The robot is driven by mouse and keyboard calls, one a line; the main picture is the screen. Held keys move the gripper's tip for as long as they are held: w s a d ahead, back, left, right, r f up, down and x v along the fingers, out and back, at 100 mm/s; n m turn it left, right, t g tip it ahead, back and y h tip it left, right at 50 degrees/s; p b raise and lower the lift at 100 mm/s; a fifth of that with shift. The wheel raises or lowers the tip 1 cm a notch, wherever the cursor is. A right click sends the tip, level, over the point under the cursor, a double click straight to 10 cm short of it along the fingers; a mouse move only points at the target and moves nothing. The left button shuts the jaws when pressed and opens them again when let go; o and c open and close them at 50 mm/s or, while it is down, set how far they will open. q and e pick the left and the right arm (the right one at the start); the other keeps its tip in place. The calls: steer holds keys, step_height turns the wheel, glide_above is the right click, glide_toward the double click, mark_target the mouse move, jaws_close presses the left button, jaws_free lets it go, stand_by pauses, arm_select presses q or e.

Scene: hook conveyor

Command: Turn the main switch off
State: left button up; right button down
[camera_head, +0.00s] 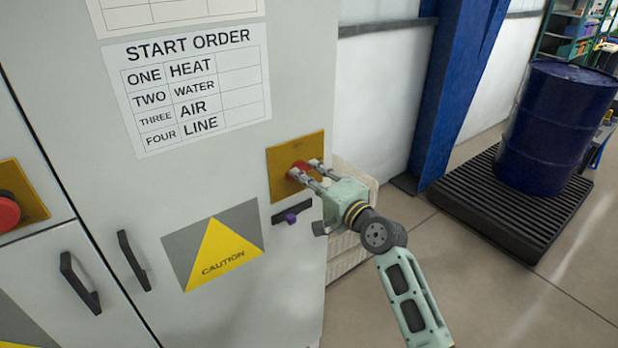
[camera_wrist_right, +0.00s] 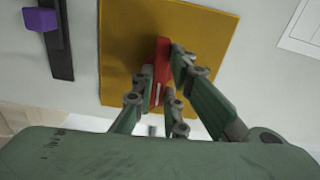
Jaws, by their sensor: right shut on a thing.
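The main switch is a red handle (camera_head: 299,167) on a yellow plate (camera_head: 283,184) at the right side of the grey cabinet front. In the right wrist view the red handle (camera_wrist_right: 160,68) stands out from the yellow plate (camera_wrist_right: 118,60), with a finger on either side of it. My right gripper (camera_head: 305,172) is shut on the red handle; its fingers also show in the wrist view (camera_wrist_right: 158,95). The fingers and palm hide part of the handle. My left gripper is in neither view.
A dark slot with a purple slider knob (camera_head: 291,218) sits just below the plate. A red button (camera_head: 8,212) is at the far left. Two black door handles (camera_head: 134,260) stick out. A blue drum (camera_head: 558,125) stands on a black pallet (camera_head: 475,205). Floor between is clear.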

steer(key=n+b, duration=0.6)
steer(key=n, duration=0.7)
steer(key=shift+f, duration=0.15)
steer(key=shift+n+b, duration=0.45)
steer(key=shift+n, duration=1.65)
steer(key=c, duration=1.8)
jaws_free()
steer(key=shift+o, duration=0.2)
